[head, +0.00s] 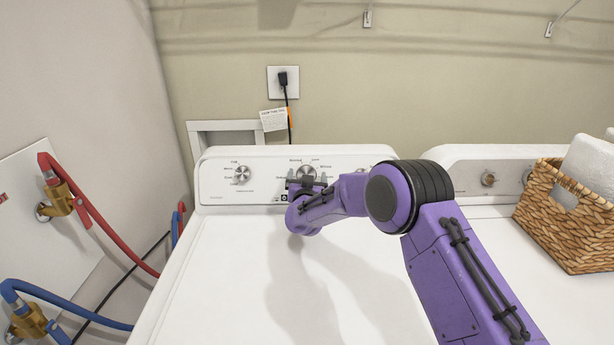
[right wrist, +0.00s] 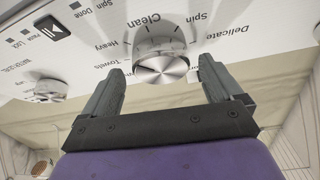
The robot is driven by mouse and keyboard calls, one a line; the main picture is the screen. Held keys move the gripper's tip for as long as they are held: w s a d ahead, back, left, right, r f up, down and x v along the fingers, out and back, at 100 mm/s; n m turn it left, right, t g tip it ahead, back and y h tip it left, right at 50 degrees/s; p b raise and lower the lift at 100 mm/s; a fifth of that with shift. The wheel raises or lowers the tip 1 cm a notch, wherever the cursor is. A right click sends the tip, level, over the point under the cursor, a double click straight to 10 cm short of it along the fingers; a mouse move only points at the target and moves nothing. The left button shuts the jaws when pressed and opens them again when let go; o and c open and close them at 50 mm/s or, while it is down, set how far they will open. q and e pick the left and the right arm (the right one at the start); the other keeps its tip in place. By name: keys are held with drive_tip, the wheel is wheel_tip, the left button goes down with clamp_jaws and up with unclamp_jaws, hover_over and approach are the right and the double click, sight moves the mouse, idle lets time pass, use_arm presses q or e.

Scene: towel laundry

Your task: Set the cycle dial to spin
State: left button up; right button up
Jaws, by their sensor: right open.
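The cycle dial (head: 305,170) is a round silver knob in the middle of the left machine's white control panel, partly covered by my right gripper in the head view. In the right wrist view the dial (right wrist: 161,63) shows clearly, with Heavy, Clean, Spin, Delicate and Towels printed around it. I cannot tell which label it points to. My right gripper (head: 306,182) is open, facing the panel. In the right wrist view its two fingers stand on either side of the dial, with visible gaps. My left gripper is not in view.
Another knob (head: 242,174) sits left on the same panel, and a start button (right wrist: 50,27) shows in the wrist view. A wicker basket (head: 566,217) with rolled towels stands on the right machine. Red and blue hoses (head: 90,220) run at the left wall. The left machine's top is clear.

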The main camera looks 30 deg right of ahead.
drive_tip(key=shift+w+a+f, duration=0.1)
drive_tip(key=shift+w, duration=0.05)
drive_tip(key=c, duration=1.1)
drive_tip(key=shift+o, duration=0.3)
drive_tip(key=shift+m, duration=0.4)
drive_tip(key=m, duration=0.1)
drive_tip(key=m+g+h+b, duration=0.1)
drive_tip(key=m, duration=0.1)
drive_tip(key=shift+m+g+h, duration=0.3)
drive_tip(key=m+g, duration=0.1)
drive_tip(key=m, duration=0.1)
drive_tip(key=m+g+h, duration=0.1)
drive_tip(key=m, duration=0.1)
drive_tip(key=shift+w+a+m, duration=0.1)
drive_tip(key=shift+a+m, duration=0.05)
drive_tip(key=shift+m, duration=0.15)
drive_tip(key=m+g, duration=0.2)
drive_tip(key=m, duration=0.3)
drive_tip(key=shift+w+b, duration=0.1)
drive_tip(key=shift+b, duration=0.3)
drive_tip(key=m, duration=0.1)
drive_tip(key=m+g, duration=0.1)
drive_tip(key=m, duration=0.1)
drive_tip(key=m+g, duration=0.1)
drive_tip(key=shift+r, duration=0.25)
drive_tip(key=shift+m, duration=0.4)
